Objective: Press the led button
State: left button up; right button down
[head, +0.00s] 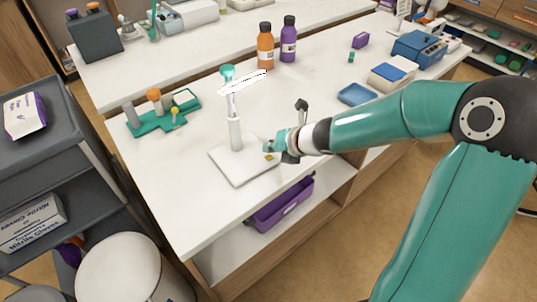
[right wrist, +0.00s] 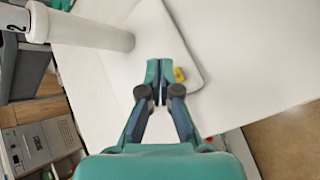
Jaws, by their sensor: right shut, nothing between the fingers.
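A white lamp stands on the bench, with a square base (head: 229,170), an upright post (head: 236,134) and a bright lit bar (head: 242,82) at its top. A small yellow button (head: 269,156) sits on the base near its right corner. In the right wrist view the button (right wrist: 179,74) shows just right of my fingertips, and the base (right wrist: 160,40) lies beyond them. My right gripper (head: 270,147) is shut and empty, over the base close to the button. I cannot tell whether it touches the button. My left gripper is not in view.
A green holder (head: 160,124) with several knobs stands left of the lamp. An orange bottle (head: 265,47) and a purple bottle (head: 288,40) stand behind it. A blue tray (head: 357,94) lies to the right. A purple bin (head: 283,204) sits on the shelf below.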

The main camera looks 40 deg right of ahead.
aim_at(271, 158)
notch_tip(271, 158, up, 6)
jog(key=p, duration=0.5)
jog(key=shift+f, duration=0.15)
jog(key=shift+f, duration=0.1)
